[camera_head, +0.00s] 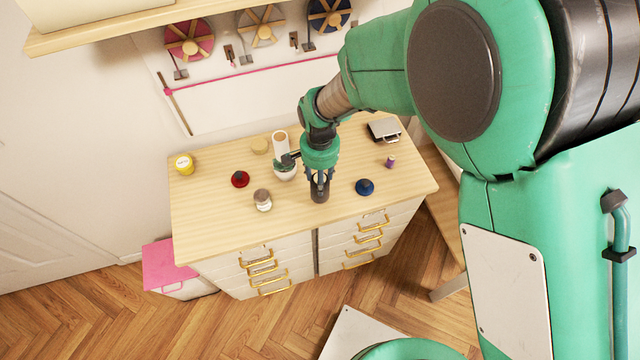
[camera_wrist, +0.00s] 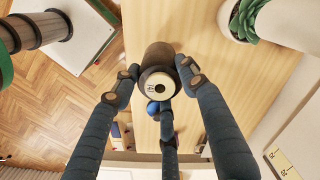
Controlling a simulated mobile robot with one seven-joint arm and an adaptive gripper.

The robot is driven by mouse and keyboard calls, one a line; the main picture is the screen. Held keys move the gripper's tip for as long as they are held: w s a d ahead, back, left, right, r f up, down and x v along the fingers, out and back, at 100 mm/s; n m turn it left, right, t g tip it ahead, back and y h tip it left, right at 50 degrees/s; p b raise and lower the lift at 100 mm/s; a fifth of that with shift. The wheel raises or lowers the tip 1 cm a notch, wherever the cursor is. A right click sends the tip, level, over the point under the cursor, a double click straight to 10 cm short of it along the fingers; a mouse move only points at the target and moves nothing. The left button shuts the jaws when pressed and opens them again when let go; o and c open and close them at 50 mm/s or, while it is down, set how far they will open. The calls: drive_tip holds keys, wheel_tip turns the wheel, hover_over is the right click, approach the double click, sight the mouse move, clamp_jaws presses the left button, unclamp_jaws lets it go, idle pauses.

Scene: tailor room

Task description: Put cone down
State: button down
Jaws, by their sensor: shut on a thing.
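My gripper (camera_head: 319,180) points down over the front middle of the wooden table top. It is shut on a dark brown thread cone (camera_head: 319,194). In the wrist view the cone (camera_wrist: 158,62) has a pale round end with a dark hole, facing the camera, and my fingers (camera_wrist: 158,80) close around its sides. The cone looks upright. Whether its base touches the table or hangs just above it, I cannot tell.
A potted plant (camera_wrist: 243,20) stands close behind. A purple spool (camera_head: 390,162) and grey box (camera_head: 383,130) are farther right.

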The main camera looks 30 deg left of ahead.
idle(0.3)
drive_tip(key=shift+f, duration=1.7)
drive_tip(key=shift+f, duration=0.2)
drive_tip(key=c, duration=1)
unclamp_jaws()
drive_tip(key=shift+r, duration=0.15)
wheel_tip(320, 180, up, 12)
drive_tip(key=shift+r, duration=0.1)
